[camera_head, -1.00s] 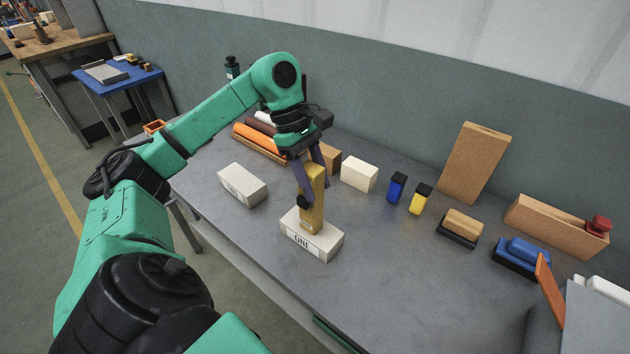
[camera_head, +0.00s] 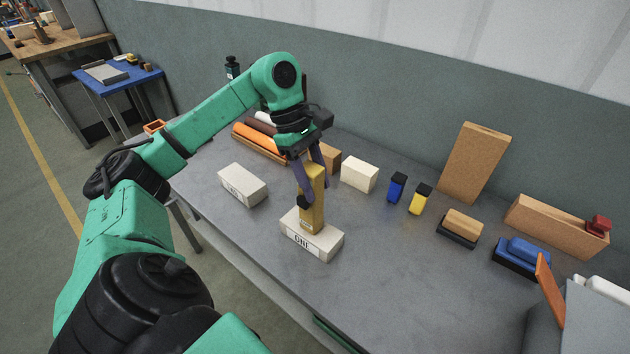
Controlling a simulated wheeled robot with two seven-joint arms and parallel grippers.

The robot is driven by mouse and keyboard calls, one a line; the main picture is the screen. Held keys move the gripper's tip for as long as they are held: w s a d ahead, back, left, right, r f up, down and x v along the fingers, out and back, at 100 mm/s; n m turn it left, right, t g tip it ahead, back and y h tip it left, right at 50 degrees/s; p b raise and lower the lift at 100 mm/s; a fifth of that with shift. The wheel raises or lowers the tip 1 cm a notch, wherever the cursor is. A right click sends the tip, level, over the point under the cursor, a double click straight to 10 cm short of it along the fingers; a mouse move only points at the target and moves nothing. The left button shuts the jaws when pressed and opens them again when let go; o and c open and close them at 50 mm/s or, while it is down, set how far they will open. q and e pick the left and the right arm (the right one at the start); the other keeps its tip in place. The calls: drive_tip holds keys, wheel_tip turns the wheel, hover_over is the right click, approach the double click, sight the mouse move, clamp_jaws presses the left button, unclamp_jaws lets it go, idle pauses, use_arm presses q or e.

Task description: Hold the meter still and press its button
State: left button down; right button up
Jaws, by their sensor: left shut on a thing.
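The meter (camera_head: 313,210) is a tall yellow-ochre block with a dark knob low on its left side. It stands upright on a pale block marked "ONE" (camera_head: 325,243) on the grey table. My left gripper (camera_head: 311,178) comes down from above, with one finger on each side of the meter's upper part, and is shut on it. No button can be clearly told apart on the meter; the dark knob may be it. My right gripper is not in view.
A pale block (camera_head: 243,184) lies left of the meter, and a cream block (camera_head: 359,174) stands behind it. Blue (camera_head: 397,187) and yellow (camera_head: 420,199) small items, a sanding-type block (camera_head: 459,228) and a brown box (camera_head: 548,226) lie to the right. The table's front middle is clear.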

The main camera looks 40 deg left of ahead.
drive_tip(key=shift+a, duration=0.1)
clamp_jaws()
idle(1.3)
